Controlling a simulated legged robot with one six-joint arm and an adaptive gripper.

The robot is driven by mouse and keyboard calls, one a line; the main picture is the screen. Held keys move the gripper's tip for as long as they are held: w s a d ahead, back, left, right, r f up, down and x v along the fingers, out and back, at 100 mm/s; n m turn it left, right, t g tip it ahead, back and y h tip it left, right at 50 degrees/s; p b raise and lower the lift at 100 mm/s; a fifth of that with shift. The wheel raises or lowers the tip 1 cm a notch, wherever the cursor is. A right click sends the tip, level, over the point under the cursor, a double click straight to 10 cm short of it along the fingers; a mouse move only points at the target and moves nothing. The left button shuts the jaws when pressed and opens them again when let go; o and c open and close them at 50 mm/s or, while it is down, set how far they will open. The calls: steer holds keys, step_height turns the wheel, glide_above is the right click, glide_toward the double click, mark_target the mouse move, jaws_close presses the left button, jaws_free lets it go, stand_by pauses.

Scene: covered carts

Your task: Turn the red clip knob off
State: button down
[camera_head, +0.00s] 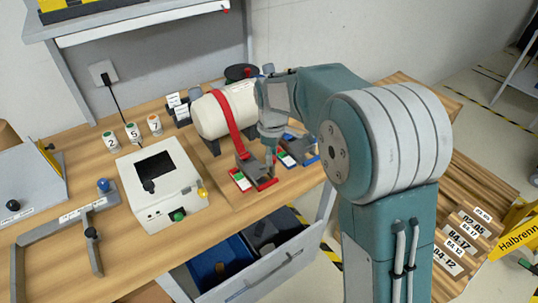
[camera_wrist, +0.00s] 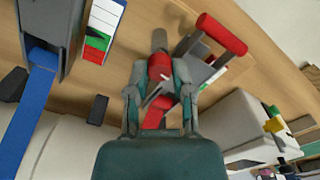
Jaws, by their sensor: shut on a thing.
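The red clip (camera_head: 254,172) is a grey block with red edges on the wooden table, in front of the white tank. In the wrist view its red bar (camera_wrist: 221,33) and grey body show at the upper right. My gripper (camera_head: 269,163) reaches down to the clip. In the wrist view my gripper (camera_wrist: 160,92) is shut around a red part with a grey end, which looks like the clip knob (camera_wrist: 160,66). The fingers hide part of it, so its exact turn angle cannot be told. The red strap (camera_head: 229,120) runs over the tank to the clip.
A blue clip (camera_head: 286,158) is close to the right of the red one. The white tank (camera_head: 213,112) stands just behind. A white box (camera_head: 168,205) with a dark screen is at the left. An open drawer (camera_head: 275,268) sticks out below the table.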

steer(key=m, duration=0.7)
steer(key=shift+d, duration=0.3)
steer(key=m, duration=0.4)
steer(key=shift+f+m, duration=0.1)
steer(key=shift+m, duration=0.3)
steer(key=shift+s+m, duration=0.1)
steer(key=shift+m, duration=1.4)
steer(key=shift+a, duration=0.1)
steer(key=shift+c, duration=2.4)
jaws_free()
steer(key=shift+a, duration=0.1)
